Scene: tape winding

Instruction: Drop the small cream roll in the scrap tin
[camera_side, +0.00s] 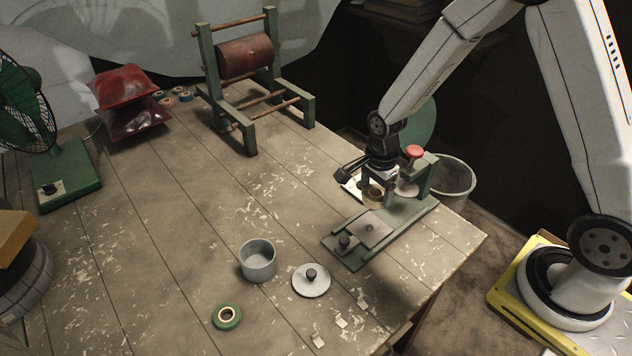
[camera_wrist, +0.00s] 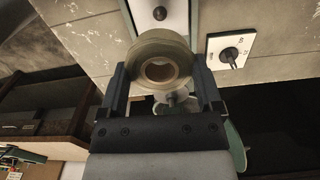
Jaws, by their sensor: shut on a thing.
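My gripper (camera_wrist: 162,90) is shut on the small cream roll (camera_wrist: 150,50), with a finger on each side of it in the wrist view. In the side view the cream roll (camera_side: 374,196) hangs under my gripper, over the green winding device (camera_side: 375,235) near the table's right edge. Whether the roll touches the device I cannot tell. An open grey tin (camera_side: 258,264) stands on the table, left of and nearer than the device. Its round lid with a dark knob (camera_side: 311,281) lies beside it on the table.
A green tape roll (camera_side: 227,317) lies in front of the tin. A wooden winding frame (camera_side: 246,90) stands at the back. A green fan (camera_side: 60,175) and red bags (camera_side: 127,100) are at left. The mid-table is clear.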

